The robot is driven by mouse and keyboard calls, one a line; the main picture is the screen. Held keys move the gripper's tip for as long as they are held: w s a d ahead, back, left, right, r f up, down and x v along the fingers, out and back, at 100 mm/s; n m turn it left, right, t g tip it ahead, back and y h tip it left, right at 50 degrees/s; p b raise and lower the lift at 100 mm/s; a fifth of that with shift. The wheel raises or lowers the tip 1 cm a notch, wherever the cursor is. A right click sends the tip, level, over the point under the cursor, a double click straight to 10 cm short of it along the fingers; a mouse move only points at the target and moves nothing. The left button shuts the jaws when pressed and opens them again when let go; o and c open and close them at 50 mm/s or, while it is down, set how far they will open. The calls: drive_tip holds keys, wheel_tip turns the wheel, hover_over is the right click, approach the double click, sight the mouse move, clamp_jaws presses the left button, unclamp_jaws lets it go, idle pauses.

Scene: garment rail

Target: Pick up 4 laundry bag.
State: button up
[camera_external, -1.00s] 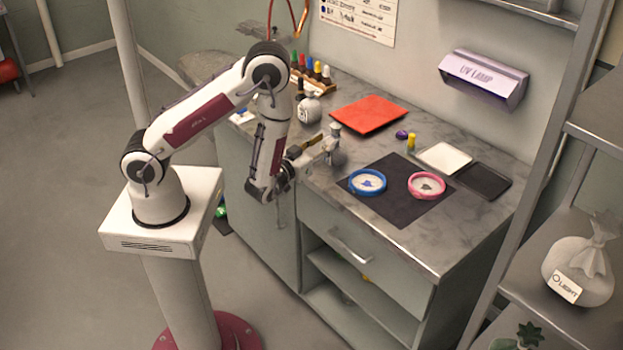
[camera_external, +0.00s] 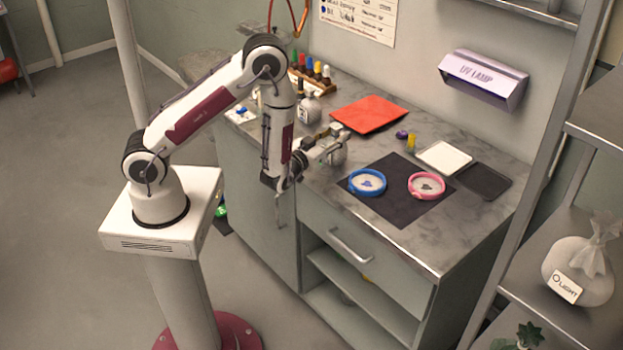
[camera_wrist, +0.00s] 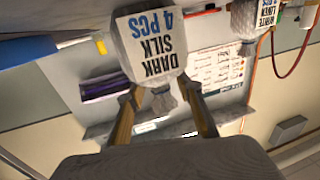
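A pale laundry bag labelled "DARK SILK 4 PCS" (camera_wrist: 150,45) shows upside down in the wrist view. In the external view this bag (camera_external: 338,156) stands on the counter, partly hidden by my gripper (camera_external: 326,140). In the wrist view my gripper (camera_wrist: 160,88) is open, with one finger on each side of the bag's tied neck; gaps show beside the neck. A larger bag labelled "LIGHT" (camera_external: 585,268) sits on the right shelf.
A red folded cloth (camera_external: 368,114) lies behind my gripper. A black mat (camera_external: 398,206) with a blue ring (camera_external: 367,182) and a pink ring (camera_external: 427,186) lies to the right. Several small bottles (camera_external: 316,70) stand at the back. The UV lamp (camera_external: 484,78) hangs on the wall.

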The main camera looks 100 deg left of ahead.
idle(0.4)
clamp_jaws()
drive_tip(key=shift+r, duration=0.15)
drive_tip(key=shift+r, duration=4.85)
